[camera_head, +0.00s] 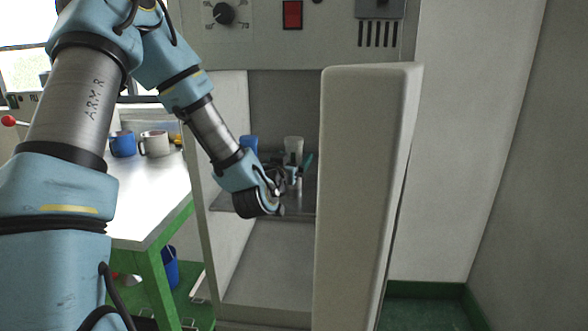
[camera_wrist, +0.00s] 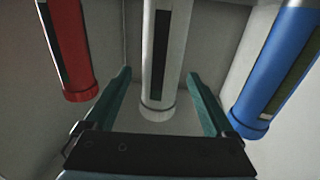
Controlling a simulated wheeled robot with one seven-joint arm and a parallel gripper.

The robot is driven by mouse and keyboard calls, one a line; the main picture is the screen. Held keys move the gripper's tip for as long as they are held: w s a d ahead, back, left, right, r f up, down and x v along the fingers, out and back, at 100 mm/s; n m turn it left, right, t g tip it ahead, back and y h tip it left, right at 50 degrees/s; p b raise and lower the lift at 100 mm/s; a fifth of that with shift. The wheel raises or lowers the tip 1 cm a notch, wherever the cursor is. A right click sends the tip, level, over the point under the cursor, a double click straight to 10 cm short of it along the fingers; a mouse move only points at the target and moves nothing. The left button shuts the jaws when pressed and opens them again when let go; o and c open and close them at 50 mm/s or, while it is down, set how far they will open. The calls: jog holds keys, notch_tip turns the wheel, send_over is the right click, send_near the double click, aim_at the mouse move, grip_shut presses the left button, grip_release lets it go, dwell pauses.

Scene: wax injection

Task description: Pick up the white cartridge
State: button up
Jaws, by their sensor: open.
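My gripper (camera_wrist: 160,74) is open, with one teal finger on each side of the white cartridge. Small gaps show between the fingers and the cartridge, so it is not clamped. In the head view my gripper (camera_head: 296,167) reaches into the machine's open compartment, just below the top of the white cartridge (camera_head: 293,144).
A red cartridge (camera_wrist: 73,55) is left and a blue cartridge (camera_wrist: 274,75) right of the white one in the wrist view. The open white door (camera_head: 362,190) stands right of my arm. A table (camera_head: 150,200) with mugs is at left.

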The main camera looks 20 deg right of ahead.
jog(key=p+x, duration=0.1)
jog(key=x, duration=0.3)
jog(key=shift+w+d, duration=0.15)
jog(key=shift+w, duration=0.05)
grip_shut()
dwell(0.5)
